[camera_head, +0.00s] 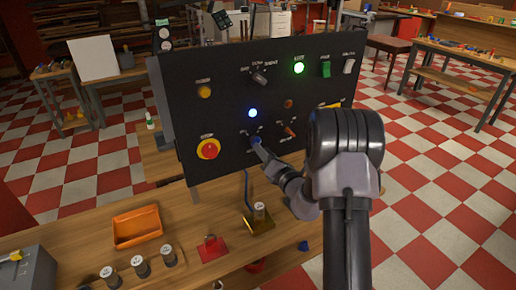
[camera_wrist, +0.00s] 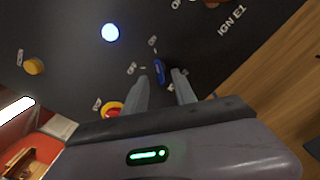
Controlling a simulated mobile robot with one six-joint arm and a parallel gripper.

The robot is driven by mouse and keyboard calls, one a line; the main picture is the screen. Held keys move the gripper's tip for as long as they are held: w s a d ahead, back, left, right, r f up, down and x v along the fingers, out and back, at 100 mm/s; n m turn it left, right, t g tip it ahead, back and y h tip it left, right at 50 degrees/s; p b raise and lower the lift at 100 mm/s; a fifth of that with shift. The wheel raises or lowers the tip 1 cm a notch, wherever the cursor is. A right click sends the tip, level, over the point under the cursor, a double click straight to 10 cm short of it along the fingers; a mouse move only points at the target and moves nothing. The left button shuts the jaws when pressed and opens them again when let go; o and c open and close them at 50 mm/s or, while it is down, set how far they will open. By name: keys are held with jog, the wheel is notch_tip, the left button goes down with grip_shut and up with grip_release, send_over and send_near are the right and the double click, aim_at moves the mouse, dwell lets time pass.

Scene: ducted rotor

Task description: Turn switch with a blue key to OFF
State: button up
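The blue key (camera_head: 254,140) stands in its switch low on the black control panel (camera_head: 220,105), below a lit blue lamp (camera_head: 252,113). My gripper (camera_head: 259,147) reaches the panel right at this key. In the wrist view the blue key (camera_wrist: 159,72) lies between the two fingertips of my gripper (camera_wrist: 161,77). A gap shows on both sides of the key, so the fingers look open around it.
A red-handled switch (camera_head: 289,131) is close right of the blue key. A red and yellow stop button (camera_head: 208,149) is to its left. A lit green lamp (camera_head: 298,68) is higher up. The bench below holds an orange tray (camera_head: 137,227) and a red padlock (camera_head: 211,246).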

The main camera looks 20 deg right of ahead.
jog(key=shift+w+a, duration=0.15)
jog(key=shift+w, duration=1.8)
grip_shut()
jog(key=shift+n+b, duration=0.3)
jog(key=shift+f+n+b, duration=0.1)
jog(key=shift+n+b, duration=4.4)
jog(key=shift+n, duration=3.1)
